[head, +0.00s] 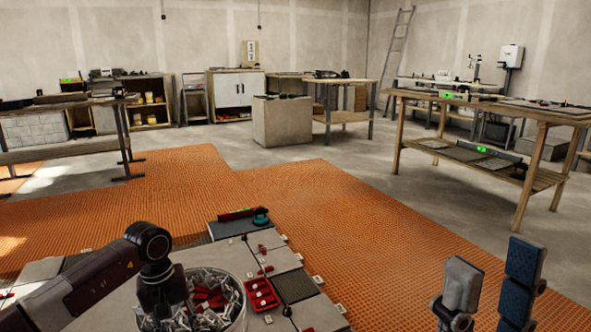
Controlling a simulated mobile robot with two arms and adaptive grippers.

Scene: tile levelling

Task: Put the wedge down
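Red wedges lie among white clips in a round bucket (238,325) at the bottom. More red pieces lie in a small red tray (262,294) on the grey tiles (318,314), and a few sit along the tile joints. My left arm comes in from the left, and my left gripper (163,303) points down at the bucket's left side. Its fingertips are not clear, so I cannot tell whether it holds a wedge. My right gripper (493,268) is at the bottom right, its two fingers wide apart with nothing between them.
A red level and a teal-topped tool (261,216) lie at the far end of the tiles. Orange matting (360,225) covers the floor around them. A wooden workbench (500,110) stands at the right, and another table (70,150) at the left.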

